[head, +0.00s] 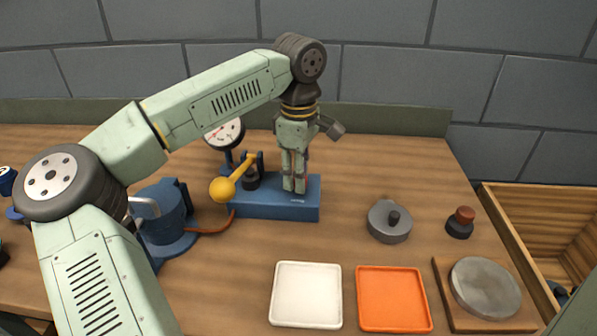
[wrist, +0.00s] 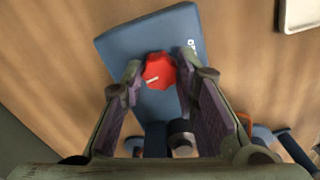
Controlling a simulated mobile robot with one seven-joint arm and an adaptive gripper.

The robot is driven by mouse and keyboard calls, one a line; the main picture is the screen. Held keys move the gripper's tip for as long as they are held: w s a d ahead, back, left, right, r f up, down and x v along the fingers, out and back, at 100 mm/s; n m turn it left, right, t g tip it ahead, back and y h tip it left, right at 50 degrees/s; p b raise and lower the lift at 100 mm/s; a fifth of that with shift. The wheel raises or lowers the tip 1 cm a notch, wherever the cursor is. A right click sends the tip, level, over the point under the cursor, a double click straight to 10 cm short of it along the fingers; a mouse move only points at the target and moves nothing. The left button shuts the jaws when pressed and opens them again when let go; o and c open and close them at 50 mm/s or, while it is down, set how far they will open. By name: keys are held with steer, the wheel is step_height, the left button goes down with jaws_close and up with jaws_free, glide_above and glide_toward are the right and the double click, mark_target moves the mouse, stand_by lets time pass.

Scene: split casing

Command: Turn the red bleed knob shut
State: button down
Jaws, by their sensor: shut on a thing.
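The red bleed knob (wrist: 158,70) has a lobed rim and a pale pointer mark that points left in the wrist view. It sits on the blue pump base (wrist: 125,48), which also shows in the head view (head: 275,210). My gripper (wrist: 162,72) points down, with one fingertip on each side of the knob, and is shut on it. In the head view my gripper (head: 293,188) stands over the right part of the base, and its fingers hide the knob.
A yellow ball-ended lever (head: 223,189) and a dial gauge (head: 225,133) stand left of my gripper. A white tray (head: 306,295), an orange tray (head: 393,299) and a grey lidded part (head: 388,223) lie in front and right. Bare wood lies right of the base.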

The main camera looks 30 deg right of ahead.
steer(key=shift+m, duration=0.7)
steer(key=c, duration=1.2)
jaws_free()
steer(key=shift+c, duration=0.2)
step_height(320, 180, up, 12)
